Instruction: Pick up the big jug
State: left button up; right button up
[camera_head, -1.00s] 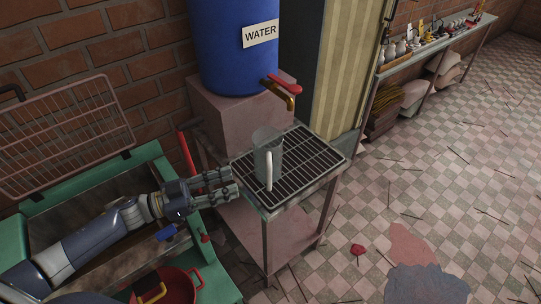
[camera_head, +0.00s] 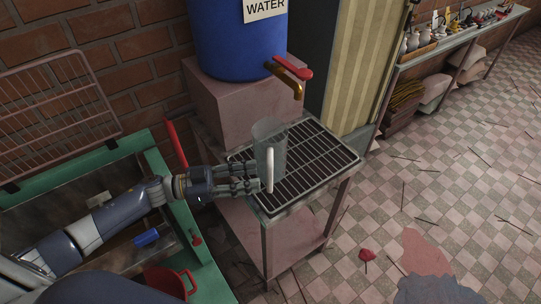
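The big jug (camera_head: 270,150) is a clear, greyish jug with a pale upright handle. It stands upright on the dark wire rack (camera_head: 318,160) of the small stand, below and in front of the brass tap. My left gripper (camera_head: 256,182) reaches in from the left, with its fingers spread apart and its tips beside the jug, near the handle's lower part. The fingers do not appear closed on the jug, and I cannot tell whether they touch it. My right gripper is not in view.
A blue water barrel (camera_head: 235,45) with a brass tap (camera_head: 290,82) and red lever stands behind the rack. A green-framed bin (camera_head: 158,172) and a red pot (camera_head: 170,282) are at left. A shelf (camera_head: 470,40) with small items is at far right.

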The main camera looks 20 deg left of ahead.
aim_at(270, 175)
pick_arm(q)
jog(key=p+x, duration=0.2)
jog(key=x, duration=0.3)
jog(key=shift+w+d+f, duration=0.15)
jog(key=shift+w+d, duration=0.05)
jog(key=shift+w+d+f, duration=0.1)
jog(key=shift+d+f, duration=0.05)
jog(key=shift+d, duration=0.05)
grip_shut()
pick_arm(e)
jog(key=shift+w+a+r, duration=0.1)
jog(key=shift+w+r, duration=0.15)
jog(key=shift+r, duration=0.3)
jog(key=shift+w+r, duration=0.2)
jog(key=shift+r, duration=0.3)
